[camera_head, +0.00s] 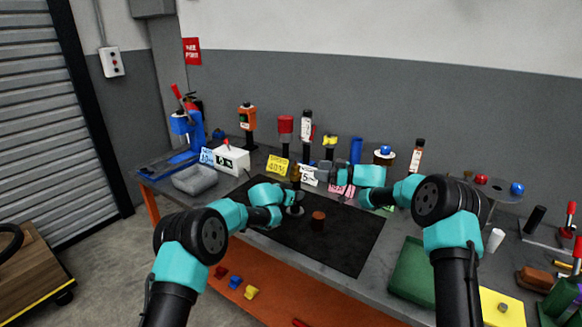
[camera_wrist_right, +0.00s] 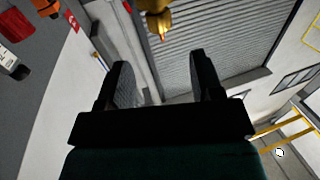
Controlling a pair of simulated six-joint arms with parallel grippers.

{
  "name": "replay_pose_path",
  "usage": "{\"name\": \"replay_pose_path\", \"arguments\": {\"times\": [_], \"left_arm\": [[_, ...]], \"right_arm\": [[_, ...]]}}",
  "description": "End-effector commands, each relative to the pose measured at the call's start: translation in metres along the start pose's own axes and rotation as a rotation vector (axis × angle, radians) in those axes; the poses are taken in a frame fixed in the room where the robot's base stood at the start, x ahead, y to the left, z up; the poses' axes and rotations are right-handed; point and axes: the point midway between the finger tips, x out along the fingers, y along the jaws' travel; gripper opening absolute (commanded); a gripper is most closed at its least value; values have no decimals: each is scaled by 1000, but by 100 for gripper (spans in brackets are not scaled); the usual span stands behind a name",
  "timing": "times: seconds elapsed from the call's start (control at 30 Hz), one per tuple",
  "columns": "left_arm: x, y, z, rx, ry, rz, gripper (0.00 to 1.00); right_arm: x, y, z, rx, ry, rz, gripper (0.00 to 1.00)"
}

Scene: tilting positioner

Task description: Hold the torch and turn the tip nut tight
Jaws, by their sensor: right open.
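My right gripper (camera_head: 322,172) reaches in from the right above the dark mat, pointing left. In the right wrist view its two dark fingers (camera_wrist_right: 160,68) are apart with nothing between them. A brass-coloured tip (camera_wrist_right: 157,22), which looks like the torch's nut end, shows ahead of and apart from these fingers. In the head view a small brown-gold part (camera_head: 295,172) stands just left of the right gripper, above the left one; it is probably the same tip. My left gripper (camera_head: 293,198) is at a dark upright piece below that part. Its fingers are too small to read.
The dark mat (camera_head: 340,240) has a brown cylinder (camera_head: 318,220) on it. Cards, a white box (camera_head: 232,160) and several upright tools line the bench's back. A green tray (camera_head: 410,270) lies at the front right. The mat's front is largely clear.

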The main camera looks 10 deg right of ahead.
Motion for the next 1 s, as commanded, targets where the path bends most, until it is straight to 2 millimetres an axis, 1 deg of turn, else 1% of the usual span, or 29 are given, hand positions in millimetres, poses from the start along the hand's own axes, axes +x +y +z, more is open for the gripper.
{"name": "replay_pose_path", "arguments": {"times": [0.17, 0.6, 0.7, 0.83, 1.0], "left_arm": [[0, 0, 0, 0, 0, 1, 4], [0, 0, 0, 0, 0, 1, 4], [0, 0, 0, 0, 0, 1, 4], [0, 0, 0, 0, 0, 1, 4], [0, 0, 0, 0, 0, 1, 4]], "right_arm": [[18, -1, 0, 0, 1, -3, 60], [90, -1, 0, 0, 0, -2, 60], [103, 0, 0, -1, 0, -1, 60], [113, 0, 0, -1, 1, 0, 60], [117, 0, 0, 0, 1, 1, 60]]}}
